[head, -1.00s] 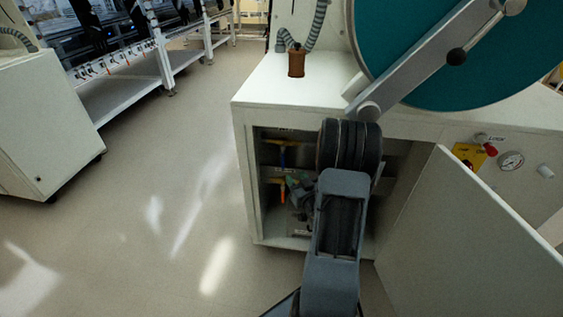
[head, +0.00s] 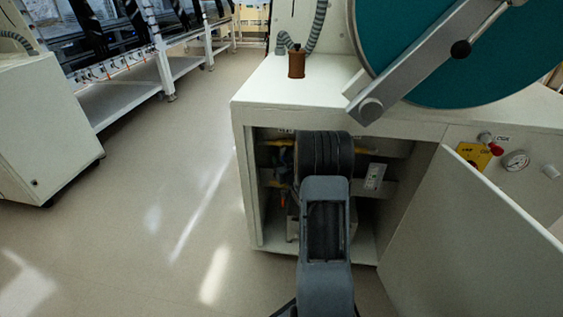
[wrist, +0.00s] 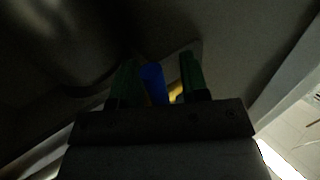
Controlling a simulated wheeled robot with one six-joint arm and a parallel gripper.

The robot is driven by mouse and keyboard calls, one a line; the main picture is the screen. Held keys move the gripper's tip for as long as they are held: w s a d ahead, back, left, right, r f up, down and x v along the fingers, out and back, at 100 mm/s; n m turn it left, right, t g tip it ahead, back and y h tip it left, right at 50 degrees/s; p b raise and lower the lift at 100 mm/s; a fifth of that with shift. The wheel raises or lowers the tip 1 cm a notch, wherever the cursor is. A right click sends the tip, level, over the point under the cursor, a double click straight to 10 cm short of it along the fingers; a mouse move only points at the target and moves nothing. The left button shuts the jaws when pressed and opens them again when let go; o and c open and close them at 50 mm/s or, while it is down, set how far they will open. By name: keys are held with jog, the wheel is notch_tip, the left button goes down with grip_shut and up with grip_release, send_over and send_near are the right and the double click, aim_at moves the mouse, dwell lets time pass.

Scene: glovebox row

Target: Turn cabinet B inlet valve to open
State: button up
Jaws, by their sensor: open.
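The open cabinet (head: 241,190) has piping and yellow valve handles inside. One yellow handle (head: 273,143) shows left of my arm, and another yellow piece (head: 366,151) shows just right of it. I cannot read which valve is the inlet. My gripper (wrist: 158,80) is open, with green fingers apart in the dark interior. A blue bar-like part (wrist: 154,84) shows between the fingers, with a small yellow part (wrist: 177,93) beside it. I cannot tell if the fingers touch either. In the head view my arm hides the gripper.
The cabinet door (head: 470,235) stands open at the right. A gauge (head: 516,161) and a red knob on a yellow plate (head: 474,155) are on the front. The floor at left is clear.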

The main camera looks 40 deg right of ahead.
grip_shut()
dwell(0.3)
dwell(0.3)
